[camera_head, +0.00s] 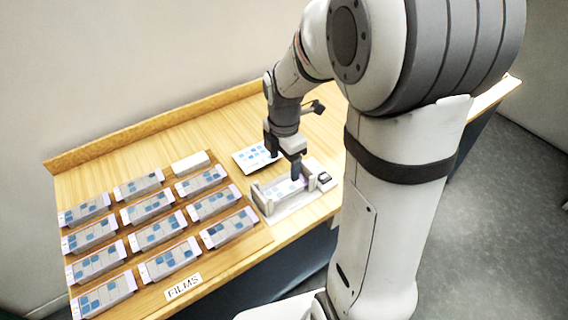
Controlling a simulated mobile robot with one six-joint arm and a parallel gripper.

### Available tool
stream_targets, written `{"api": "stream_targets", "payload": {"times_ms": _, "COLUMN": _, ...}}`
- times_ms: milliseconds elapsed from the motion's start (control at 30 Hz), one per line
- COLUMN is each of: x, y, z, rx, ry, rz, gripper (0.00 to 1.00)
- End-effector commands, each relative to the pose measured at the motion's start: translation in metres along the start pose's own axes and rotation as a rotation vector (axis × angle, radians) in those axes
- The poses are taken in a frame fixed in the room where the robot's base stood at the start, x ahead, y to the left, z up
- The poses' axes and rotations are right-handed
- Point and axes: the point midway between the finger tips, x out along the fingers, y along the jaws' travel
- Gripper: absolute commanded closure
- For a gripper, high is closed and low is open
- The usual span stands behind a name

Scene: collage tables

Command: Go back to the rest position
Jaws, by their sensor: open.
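My gripper (297,174) points down over a small grey tray-like device (266,206) on the wooden table (215,135). A flat piece with blue squares (280,188) lies in the device, just below and beside my fingertips. I cannot tell whether the fingertips touch it. The jaws are small in the picture, and I see nothing lifted in them. My white and grey arm comes down from the upper right and hides part of the table behind it.
Several film boxes with blue squares (153,233) stand in rows on the left. A blank white block (190,163) sits behind them. A white card with blue squares (257,157) lies behind the device. A "FILMS" label (183,287) is at the front edge. A raised wooden rim (150,128) runs along the back.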

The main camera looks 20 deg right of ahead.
Motion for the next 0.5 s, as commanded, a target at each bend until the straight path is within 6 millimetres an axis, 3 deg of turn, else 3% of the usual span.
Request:
{"api": "stream_targets", "payload": {"times_ms": 367, "x": 0.0004, "y": 0.0000, "z": 0.0000, "rx": 0.000, "ry": 0.000, "rz": 0.000, "gripper": 0.28}}
{"api": "stream_targets", "payload": {"times_ms": 500, "x": -0.0085, "y": -0.0072, "z": -0.0025, "rx": 0.104, "ry": -0.004, "rz": 0.014, "gripper": 0.28}}
